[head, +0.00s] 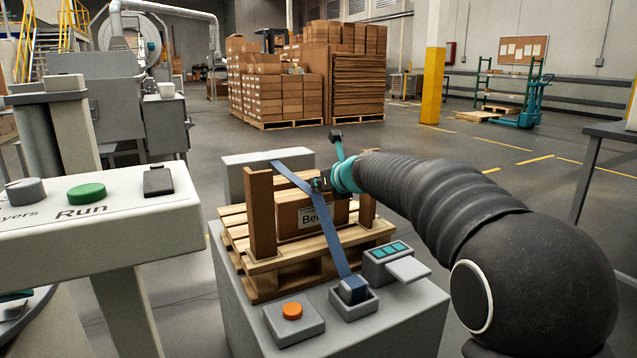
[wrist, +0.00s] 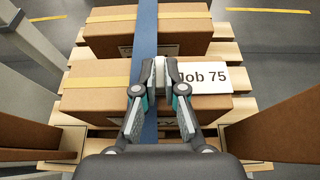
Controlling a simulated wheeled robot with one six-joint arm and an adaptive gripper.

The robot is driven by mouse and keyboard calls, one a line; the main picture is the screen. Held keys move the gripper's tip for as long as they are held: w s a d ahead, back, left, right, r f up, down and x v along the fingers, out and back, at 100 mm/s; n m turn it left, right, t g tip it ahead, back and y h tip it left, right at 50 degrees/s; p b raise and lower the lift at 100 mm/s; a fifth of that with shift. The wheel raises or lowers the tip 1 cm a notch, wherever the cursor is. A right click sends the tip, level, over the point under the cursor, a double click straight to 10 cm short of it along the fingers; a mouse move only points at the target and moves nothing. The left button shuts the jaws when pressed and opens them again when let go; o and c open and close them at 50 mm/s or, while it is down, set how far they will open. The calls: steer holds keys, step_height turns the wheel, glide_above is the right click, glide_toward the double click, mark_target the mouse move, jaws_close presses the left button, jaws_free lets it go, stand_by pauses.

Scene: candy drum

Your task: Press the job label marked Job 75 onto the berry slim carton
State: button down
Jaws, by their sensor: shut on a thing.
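The white label marked Job 75 (wrist: 206,78) extends right from my gripper (wrist: 160,72), whose fingers are closed together on its left end. The label appears just above or against the top of a brown carton (wrist: 95,101) with yellowish tape; I cannot tell whether it touches. In the head view, the berry carton (head: 291,223) stands on a pallet, its printed front starting "Be" and partly covered by a blue strap (head: 327,226). My gripper (head: 318,184) is at its top, with the label hidden there. In the wrist view, my fingers hide most of the carton's front print.
A second taped carton (wrist: 112,38) lies behind the first in the wrist view. Brown upright boards (head: 262,215) flank the pallet (head: 262,280). A box with an orange button (head: 292,311) and a small unit with teal squares (head: 386,252) sit in front.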

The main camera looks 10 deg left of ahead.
steer(key=shift+f+b, duration=0.3)
steer(key=shift+f, duration=0.2)
stand_by(0.4)
steer(key=c, duration=1.2)
jaws_free()
steer(key=shift+s+f, duration=0.1)
steer(key=shift+c, duration=0.2)
steer(key=s+d+r+p, duration=0.4)
steer(key=s+r+p, duration=0.2)
steer(key=r, duration=0.3)
steer(key=shift+r+p, duration=0.3)
